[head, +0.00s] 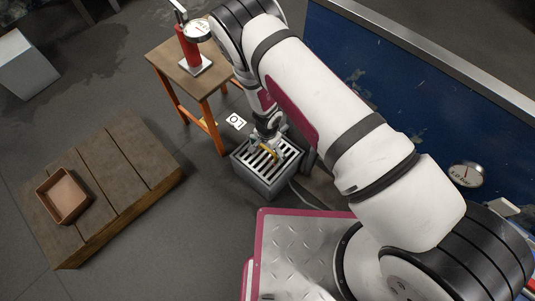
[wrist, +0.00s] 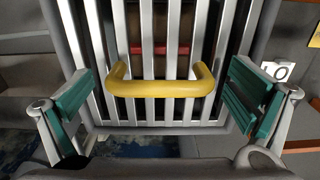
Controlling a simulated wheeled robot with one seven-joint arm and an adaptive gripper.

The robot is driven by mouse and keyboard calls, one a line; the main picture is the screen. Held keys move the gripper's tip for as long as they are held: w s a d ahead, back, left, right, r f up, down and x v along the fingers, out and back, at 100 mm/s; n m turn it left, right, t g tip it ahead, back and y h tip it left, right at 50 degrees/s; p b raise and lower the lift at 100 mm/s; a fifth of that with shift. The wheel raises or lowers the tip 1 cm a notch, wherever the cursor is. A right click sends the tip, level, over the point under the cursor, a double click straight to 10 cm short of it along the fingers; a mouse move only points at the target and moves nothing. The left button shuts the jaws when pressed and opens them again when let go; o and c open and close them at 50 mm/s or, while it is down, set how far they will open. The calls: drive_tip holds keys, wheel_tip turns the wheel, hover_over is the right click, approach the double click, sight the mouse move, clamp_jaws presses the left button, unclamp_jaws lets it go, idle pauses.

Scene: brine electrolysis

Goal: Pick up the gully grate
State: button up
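The gully grate (head: 249,164) is a set of light metal bars on top of a grey box-shaped gully (head: 262,185) on the floor. It also shows in the wrist view (wrist: 122,50), with a yellow handle (wrist: 160,88) across its bars. My gripper (wrist: 159,105) is open above the grate. Its two green-padded fingers stand apart to the left and right of the handle, not touching it. In the head view my gripper (head: 268,140) is over the grate and partly covers it and the handle. Something red and brown shows below the bars in the wrist view.
A wooden stool (head: 206,82) with a red pump-like device and gauge (head: 190,45) stands behind the gully. A low wooden platform (head: 125,165) with a brown tray (head: 64,197) is at left. A blue wall (head: 420,100) is at right. Open floor lies between platform and gully.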

drive_tip(key=c, duration=1.5)
drive_tip(key=shift+o, duration=0.2)
drive_tip(key=shift+r, duration=0.1)
